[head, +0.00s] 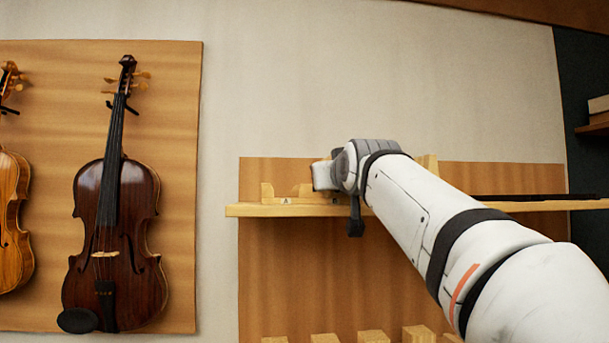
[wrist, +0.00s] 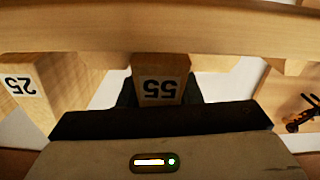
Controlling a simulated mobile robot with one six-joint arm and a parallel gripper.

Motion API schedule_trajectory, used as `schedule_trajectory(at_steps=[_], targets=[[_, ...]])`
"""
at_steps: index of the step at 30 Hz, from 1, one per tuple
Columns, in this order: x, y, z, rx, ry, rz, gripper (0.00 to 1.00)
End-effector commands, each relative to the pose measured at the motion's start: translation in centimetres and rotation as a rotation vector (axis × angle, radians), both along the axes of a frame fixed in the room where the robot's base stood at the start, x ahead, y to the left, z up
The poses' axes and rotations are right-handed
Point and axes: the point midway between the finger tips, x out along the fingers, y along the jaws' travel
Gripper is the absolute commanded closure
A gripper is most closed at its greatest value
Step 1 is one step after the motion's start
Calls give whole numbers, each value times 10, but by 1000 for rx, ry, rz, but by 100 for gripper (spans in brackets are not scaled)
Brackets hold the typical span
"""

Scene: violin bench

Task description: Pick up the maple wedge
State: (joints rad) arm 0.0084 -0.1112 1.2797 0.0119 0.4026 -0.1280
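A pale wooden block (wrist: 160,68) with a label reading 55, upside down in the wrist view, lies between the dark fingers of my gripper (wrist: 160,98). It may be the maple wedge, but I cannot tell its kind from the label. The fingers flank it closely on both sides; whether they press on it is not clear. In the head view my gripper (head: 322,176) is at the wooden shelf (head: 260,210), and my arm hides most of what it reaches.
A second pale block (wrist: 25,90) with a numbered label stands left of it in the wrist view. A wooden rail (wrist: 160,28) crosses above both. In the head view a holder marked A (head: 286,199) sits on the shelf, left of my gripper. A dark violin (head: 112,230) hangs further left.

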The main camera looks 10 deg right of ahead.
Motion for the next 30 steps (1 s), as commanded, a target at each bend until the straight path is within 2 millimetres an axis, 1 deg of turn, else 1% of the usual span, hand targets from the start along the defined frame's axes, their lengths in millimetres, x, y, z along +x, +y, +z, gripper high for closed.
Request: schedule_trajectory(at_steps=[5,16,26,30], targets=[[0,0,0,0,-1,0,69],[0,1,-1,0,0,1,99],[0,1,0,0,-1,2,100],[0,1,5,0,-1,2,100]])
